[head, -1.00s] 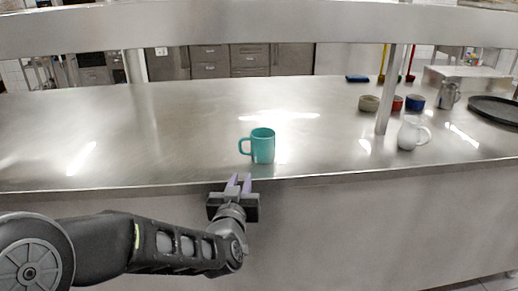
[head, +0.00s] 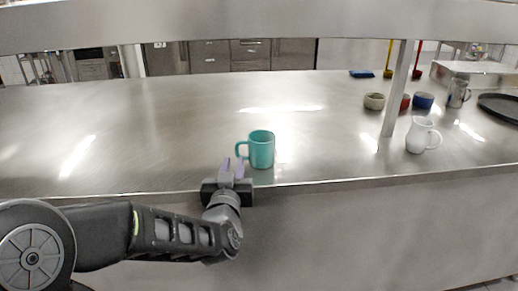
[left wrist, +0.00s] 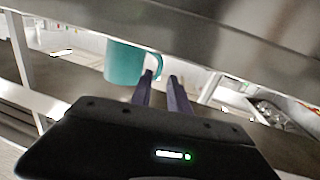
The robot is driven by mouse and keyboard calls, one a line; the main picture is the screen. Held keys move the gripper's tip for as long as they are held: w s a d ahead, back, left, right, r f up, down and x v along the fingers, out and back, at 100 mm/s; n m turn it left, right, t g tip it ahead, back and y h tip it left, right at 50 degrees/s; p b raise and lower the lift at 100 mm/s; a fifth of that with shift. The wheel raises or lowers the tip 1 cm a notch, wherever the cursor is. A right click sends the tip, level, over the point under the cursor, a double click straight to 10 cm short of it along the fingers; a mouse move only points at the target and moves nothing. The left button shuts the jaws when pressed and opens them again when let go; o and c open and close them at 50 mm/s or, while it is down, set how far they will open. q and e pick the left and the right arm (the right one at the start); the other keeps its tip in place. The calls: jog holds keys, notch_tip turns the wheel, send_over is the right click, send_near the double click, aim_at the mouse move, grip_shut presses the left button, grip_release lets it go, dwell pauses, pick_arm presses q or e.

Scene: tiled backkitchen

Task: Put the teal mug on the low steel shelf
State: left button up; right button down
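The teal mug (head: 262,150) stands upright near the front edge of the steel counter (head: 180,130), its handle toward the left. My left gripper (head: 233,168) is at the front edge, just left of the mug's body and near its handle. Its two purple fingers are apart with nothing between them. In the left wrist view the mug (left wrist: 124,64) is above and left of the fingers (left wrist: 162,88), with the handle close to the left fingertip; I cannot tell if they touch. My right gripper is not in view.
A white pitcher (head: 421,136) stands on the right, behind it small bowls (head: 374,101), a metal jug (head: 457,94) and a dark round tray (head: 502,107). A steel post (head: 396,88) rises from the counter. A steel beam (head: 250,20) crosses above. The counter's left half is clear.

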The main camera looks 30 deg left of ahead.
aim_at(237, 151)
pick_arm(q)
jog(key=shift+w+a+r+p, duration=0.2)
jog(key=shift+w+r+p, duration=0.1)
jog(key=shift+w+p, duration=0.15)
jog(key=shift+w+a+f+p, duration=0.25)
jog(key=shift+w+p, duration=0.1)
jog(key=shift+p, duration=0.2)
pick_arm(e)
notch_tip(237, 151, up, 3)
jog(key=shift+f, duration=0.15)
pick_arm(q)
jog(key=shift+p+x, duration=0.35)
jog(key=shift+x, duration=2.3)
jog(key=shift+d, duration=0.1)
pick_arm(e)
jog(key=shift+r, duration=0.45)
pick_arm(q)
grip_shut()
